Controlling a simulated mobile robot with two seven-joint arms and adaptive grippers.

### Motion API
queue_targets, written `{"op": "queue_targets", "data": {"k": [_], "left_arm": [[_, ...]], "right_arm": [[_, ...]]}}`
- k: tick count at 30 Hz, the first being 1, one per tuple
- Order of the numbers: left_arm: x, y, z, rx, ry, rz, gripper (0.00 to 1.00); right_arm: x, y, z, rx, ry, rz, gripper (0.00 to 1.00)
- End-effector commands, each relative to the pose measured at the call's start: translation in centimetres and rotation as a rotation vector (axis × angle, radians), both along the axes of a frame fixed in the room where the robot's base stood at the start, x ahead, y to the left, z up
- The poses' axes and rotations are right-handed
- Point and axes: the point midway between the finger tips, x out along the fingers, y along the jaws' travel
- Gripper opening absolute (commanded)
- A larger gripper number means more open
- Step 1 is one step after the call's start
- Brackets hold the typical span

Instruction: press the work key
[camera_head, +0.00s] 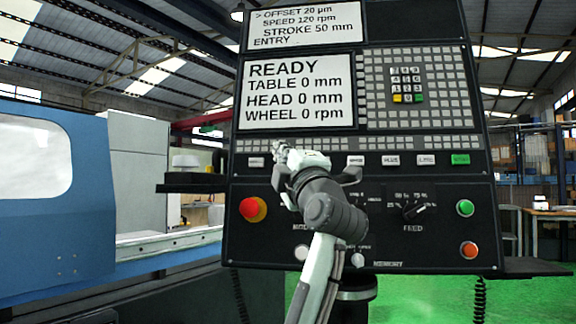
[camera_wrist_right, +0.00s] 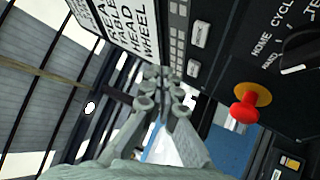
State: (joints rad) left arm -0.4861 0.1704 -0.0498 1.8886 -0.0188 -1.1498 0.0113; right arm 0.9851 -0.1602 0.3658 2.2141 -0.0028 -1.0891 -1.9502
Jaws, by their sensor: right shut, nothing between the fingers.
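The control panel (camera_head: 300,200) stands upright in front of me. Below its screen runs a row of white keys, among them one at the left end (camera_head: 256,162) and several right of my gripper, such as this key (camera_head: 355,160). Their labels are too small to read, so I cannot tell which is the work key. My right gripper (camera_head: 279,150) is shut and empty in front of this row and hides part of it. In the wrist view my right gripper (camera_wrist_right: 162,78) points toward the panel, left of a white key (camera_wrist_right: 200,33). Contact cannot be judged.
A red emergency button (camera_head: 253,209) sits below the key row. A green key (camera_head: 460,160) ends the row at right. The screen (camera_head: 295,92) reads READY. Dark knobs and round green and orange buttons lie lower right. A blue machine (camera_head: 60,200) stands left.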

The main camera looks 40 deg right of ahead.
Motion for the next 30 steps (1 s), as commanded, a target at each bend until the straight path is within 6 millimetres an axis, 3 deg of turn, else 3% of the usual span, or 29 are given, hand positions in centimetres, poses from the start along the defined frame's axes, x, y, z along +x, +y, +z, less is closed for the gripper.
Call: {"op": "queue_targets", "data": {"k": [12, 30], "left_arm": [[0.4, 0.1, 1.7, 0.01, -0.012, -0.001, 0.4], [0.5, 0.0, 1.9, 0.009, -0.015, 0.0, 0.4]], "right_arm": [[3.6, -3.6, -1.0, -0.003, 0.002, -0.003, 0.0], [4.0, -4.1, -1.1, 0.0, 0.0, 0.0, 0.0]]}}
